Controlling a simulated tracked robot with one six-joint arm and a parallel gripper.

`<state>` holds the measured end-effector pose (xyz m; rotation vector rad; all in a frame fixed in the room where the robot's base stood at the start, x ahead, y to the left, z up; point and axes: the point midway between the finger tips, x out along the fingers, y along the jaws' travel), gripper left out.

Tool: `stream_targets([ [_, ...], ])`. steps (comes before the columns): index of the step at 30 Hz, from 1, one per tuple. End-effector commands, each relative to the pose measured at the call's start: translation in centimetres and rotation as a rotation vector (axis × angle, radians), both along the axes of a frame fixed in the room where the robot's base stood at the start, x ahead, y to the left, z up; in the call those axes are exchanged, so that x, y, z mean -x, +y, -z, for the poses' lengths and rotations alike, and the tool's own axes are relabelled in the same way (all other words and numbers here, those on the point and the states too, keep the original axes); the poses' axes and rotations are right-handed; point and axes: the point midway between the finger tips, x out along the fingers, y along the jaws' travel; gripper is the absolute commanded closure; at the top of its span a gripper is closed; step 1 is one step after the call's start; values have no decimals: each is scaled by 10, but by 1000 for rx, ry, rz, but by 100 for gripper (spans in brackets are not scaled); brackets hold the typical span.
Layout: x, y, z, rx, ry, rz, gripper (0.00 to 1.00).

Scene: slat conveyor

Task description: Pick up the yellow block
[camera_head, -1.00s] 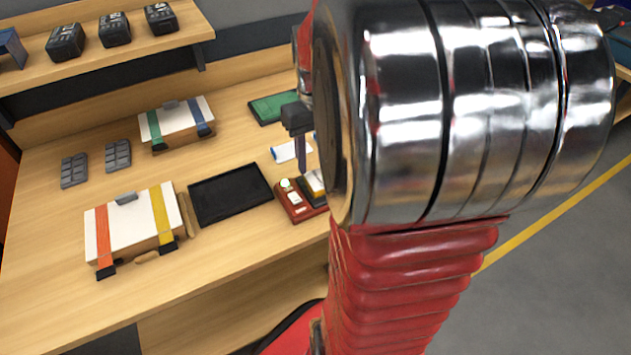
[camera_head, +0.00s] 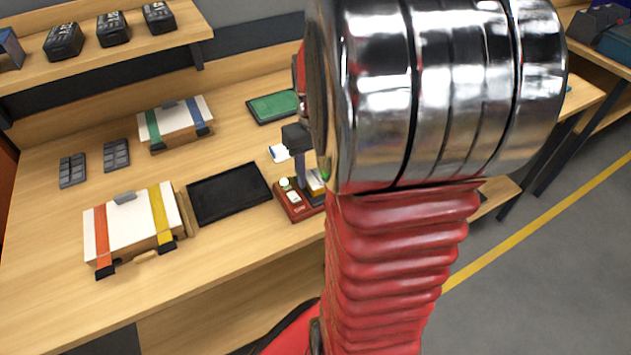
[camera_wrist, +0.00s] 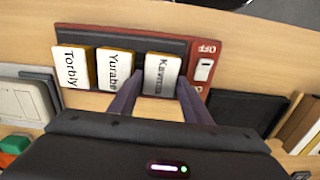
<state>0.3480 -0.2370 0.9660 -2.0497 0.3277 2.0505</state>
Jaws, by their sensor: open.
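A red device (camera_head: 298,212) with a dark tray lies on the bench. In the wrist view its tray (camera_wrist: 135,43) holds several labelled blocks in a row. The left block (camera_wrist: 74,67) reads "Torbly" and the middle block (camera_wrist: 114,67) "Yurabe"; both have white faces and yellow edges. The right block (camera_wrist: 162,75) has a greyer label, hard to read, perhaps "Kavma". My gripper (camera_wrist: 160,84) is open, with its fingers at the two sides of this right block's near end. Whether they touch it cannot be told. In the head view a yellow-white block (camera_head: 315,183) shows partly, beside my gripper (camera_head: 301,184).
A black tray (camera_head: 229,194) lies left of the red device. Two strapped white-topped boxes (camera_head: 132,228) (camera_head: 176,122) stand farther left. A green tray (camera_head: 274,106) is behind. An OFF-marked switch (camera_wrist: 204,70) is right of the blocks.

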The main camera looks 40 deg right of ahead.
Motion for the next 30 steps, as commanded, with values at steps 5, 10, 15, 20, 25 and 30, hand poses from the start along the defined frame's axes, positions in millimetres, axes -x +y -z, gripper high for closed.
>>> stream_targets([
  [5,0,0,0,0,0,0,57],
  [10,0,0,0,0,0,1,69],
  [15,0,0,0,0,0,1,81],
  [20,0,0,0,0,0,1,83],
  [25,0,-1,-3,1,-2,1,83],
  [30,0,-1,-17,2,-3,1,83],
])
